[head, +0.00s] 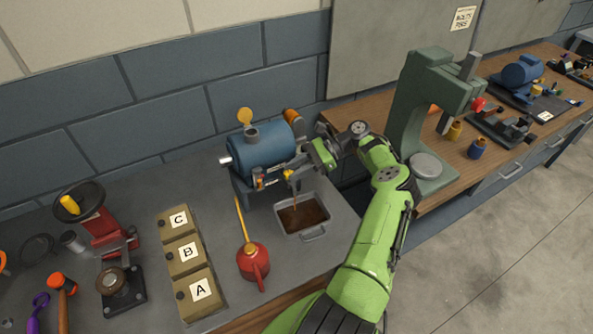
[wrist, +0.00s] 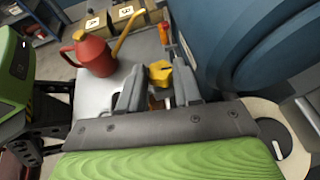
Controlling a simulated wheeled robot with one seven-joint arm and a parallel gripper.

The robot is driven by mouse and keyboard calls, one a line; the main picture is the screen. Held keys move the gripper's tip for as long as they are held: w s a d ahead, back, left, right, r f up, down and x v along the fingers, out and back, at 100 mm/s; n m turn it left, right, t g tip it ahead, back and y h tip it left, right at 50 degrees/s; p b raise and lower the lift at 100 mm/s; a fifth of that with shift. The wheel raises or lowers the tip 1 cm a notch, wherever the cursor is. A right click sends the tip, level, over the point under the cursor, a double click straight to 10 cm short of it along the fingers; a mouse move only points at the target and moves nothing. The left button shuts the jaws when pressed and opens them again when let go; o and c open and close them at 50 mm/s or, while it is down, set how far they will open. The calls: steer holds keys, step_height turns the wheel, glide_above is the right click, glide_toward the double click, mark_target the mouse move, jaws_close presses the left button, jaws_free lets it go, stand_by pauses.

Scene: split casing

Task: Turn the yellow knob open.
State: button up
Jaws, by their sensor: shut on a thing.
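The blue casing (head: 262,150) sits on a stand on the grey bench. The yellow knob (wrist: 160,71) shows between my fingers in the wrist view; it is small and partly covered in the head view. My gripper (wrist: 158,88) is shut on the knob, with one finger on each side of it. In the head view my gripper (head: 291,172) is at the front right of the casing, reaching in from the right. A thin brown stream (head: 294,192) runs down below the gripper into a grey tray (head: 315,232) that holds dark brown liquid.
A red oil can (head: 253,262) with a yellow spout stands left of the tray. Boxes marked A (head: 200,290), B and C, and a red vice-like tool (head: 105,225) are farther left. A green press (head: 425,120) stands behind my arm.

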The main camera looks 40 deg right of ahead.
stand_by(0.4)
steer(key=o, duration=1)
steer(key=shift+o, duration=0.2)
